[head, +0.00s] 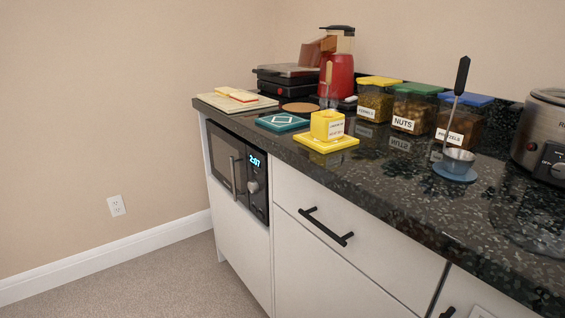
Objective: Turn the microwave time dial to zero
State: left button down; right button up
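The microwave (223,163) is built into the white cabinet below the left end of the counter. Its door is shut and has a vertical handle (235,178). The display (255,162) at the top of its control panel reads 2:07. A round light dial (253,187) sits on the panel below the display. The dial's pointer position is too small to tell. Neither of my grippers is in the head view.
A drawer handle (326,228) sticks out right of the microwave. The carpet (180,275) in front is clear.

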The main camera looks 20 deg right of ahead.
aim_at(253, 186)
jog(key=i+j+z, duration=0.4)
jog(key=j+z, duration=0.2)
jog(key=i+j+z, duration=0.3)
jog(key=k+j, duration=0.05)
jog(key=k, duration=0.05)
